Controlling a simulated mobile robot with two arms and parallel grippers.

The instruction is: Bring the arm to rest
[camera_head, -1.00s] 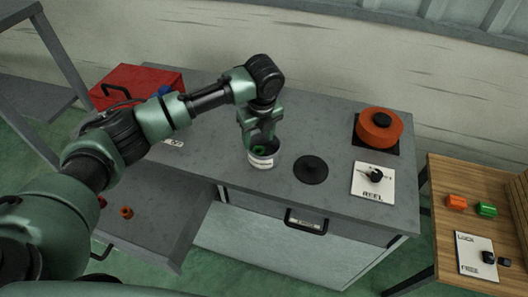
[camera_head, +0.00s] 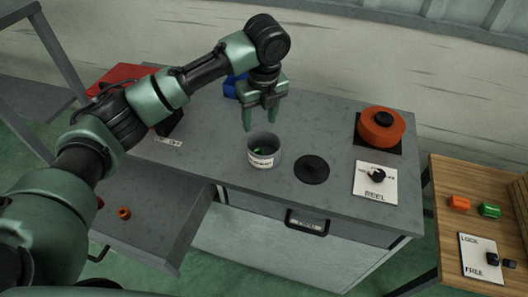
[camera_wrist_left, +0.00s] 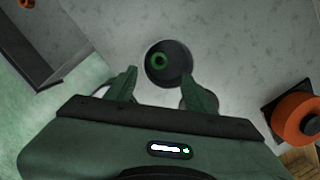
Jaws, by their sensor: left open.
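My left gripper (camera_head: 262,122) is open and empty, fingers pointing down, above and slightly behind a grey labelled cup (camera_head: 264,158) on the grey worktop (camera_head: 215,150). In the left wrist view the open fingers (camera_wrist_left: 160,90) stand either side of the view of the cup (camera_wrist_left: 178,72), apart from it. A green ring-shaped thing (camera_wrist_left: 158,61) lies inside the cup. My left arm reaches in from the left over the worktop. My right gripper does not show.
An orange reel (camera_head: 380,130) and a panel marked REEL (camera_head: 375,184) with a black knob are on the right. A black disc (camera_head: 312,169) lies beside the cup. A red box (camera_head: 115,78) and a blue thing (camera_head: 232,87) are behind my arm. An open drawer (camera_head: 160,225) holds an orange ring (camera_head: 124,213).

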